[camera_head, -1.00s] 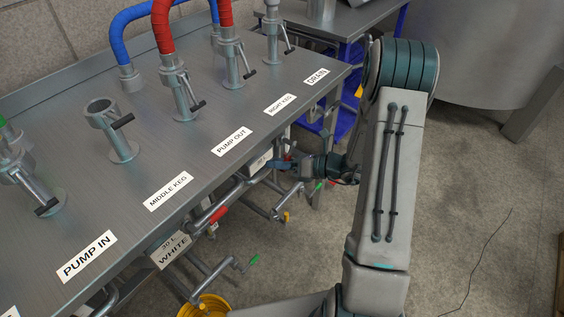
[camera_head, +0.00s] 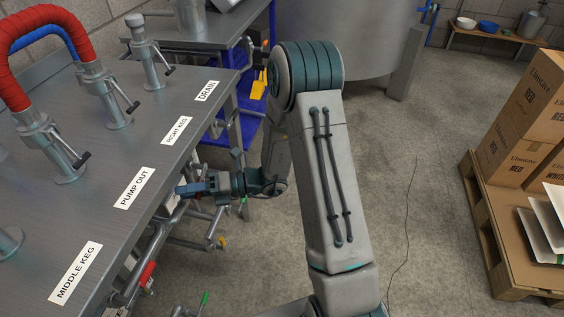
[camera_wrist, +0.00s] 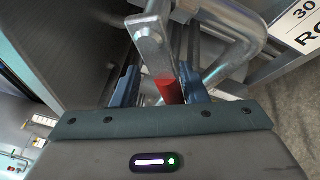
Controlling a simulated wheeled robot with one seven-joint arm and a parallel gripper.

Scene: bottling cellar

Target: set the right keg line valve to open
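The "RIGHT KEG" label (camera_head: 177,130) lies on the steel bench top, between the "PUMP OUT" and "DRAIN" labels. My gripper (camera_head: 184,189) is below it at the bench's front edge, among the pipes. In the wrist view my gripper (camera_wrist: 160,88) has its two blue fingers apart. A grey metal lever plate (camera_wrist: 152,42) with a red handle end (camera_wrist: 169,91) reaches in between them, nearer the right finger. A gap shows on the left; contact on the right I cannot tell. The valve body is largely hidden.
Another red handle (camera_head: 148,273) and a green-tipped lever (camera_head: 205,298) sit below the bench to the near left. A yellow-tipped lever (camera_head: 221,242) is just below my gripper. A pallet (camera_head: 500,250) with cartons stands right. Open floor lies between.

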